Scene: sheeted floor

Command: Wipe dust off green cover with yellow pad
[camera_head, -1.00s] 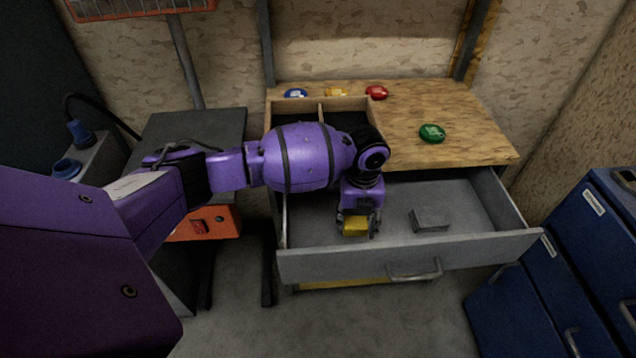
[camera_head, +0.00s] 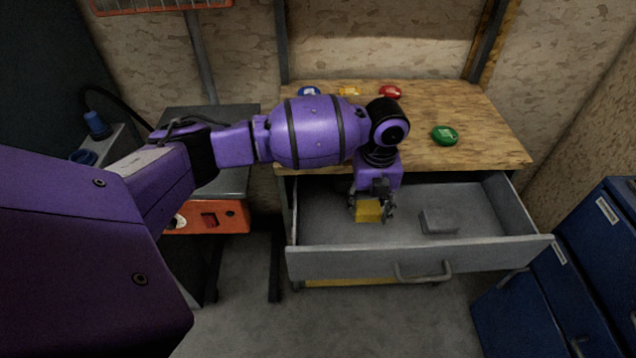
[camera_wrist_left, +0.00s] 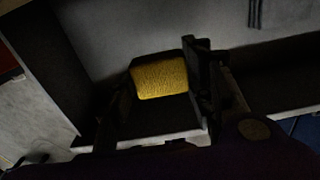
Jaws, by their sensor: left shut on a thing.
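The yellow pad (camera_head: 368,210) is held in my left gripper (camera_head: 371,208), over the left part of the open grey drawer. In the left wrist view the pad (camera_wrist_left: 158,79) sits between the two dark fingers (camera_wrist_left: 165,92). I cannot tell whether the pad touches the drawer floor. A green round cover (camera_head: 445,135) lies on the right part of the wooden tabletop, behind the drawer and apart from the gripper. Any dust on it is too small to make out. My right gripper is in no view.
The open drawer (camera_head: 400,261) holds a small grey block (camera_head: 438,221). Blue (camera_head: 309,91), yellow (camera_head: 349,91) and red (camera_head: 390,91) pieces lie along the back of the wooden tabletop (camera_head: 470,115). Blue cabinets (camera_head: 560,275) stand at the right.

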